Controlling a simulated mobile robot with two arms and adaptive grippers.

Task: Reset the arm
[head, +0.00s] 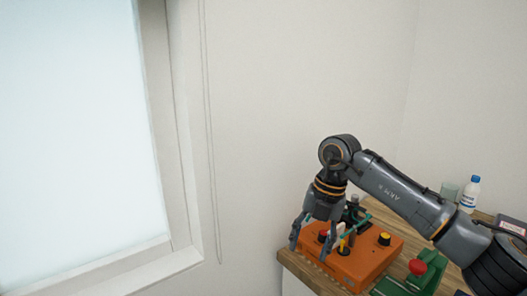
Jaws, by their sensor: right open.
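My right arm comes in from the lower right of the head view. Its gripper (313,246) points down over the left part of an orange box (368,258) with knobs on its top. The gripper is open, and I see nothing held between its fingers. The fingers hide part of the box's top, and I cannot tell whether they touch it. A black knob with a yellow base (384,239) stands on the box to the right of the gripper. My left gripper is not in view.
The wooden table (305,270) has its left edge just beside the box. A green device with a red knob (428,275) stands at the front right. A white bottle with a blue cap (469,194) and a glass (448,191) stand behind my arm. A window (75,120) fills the left.

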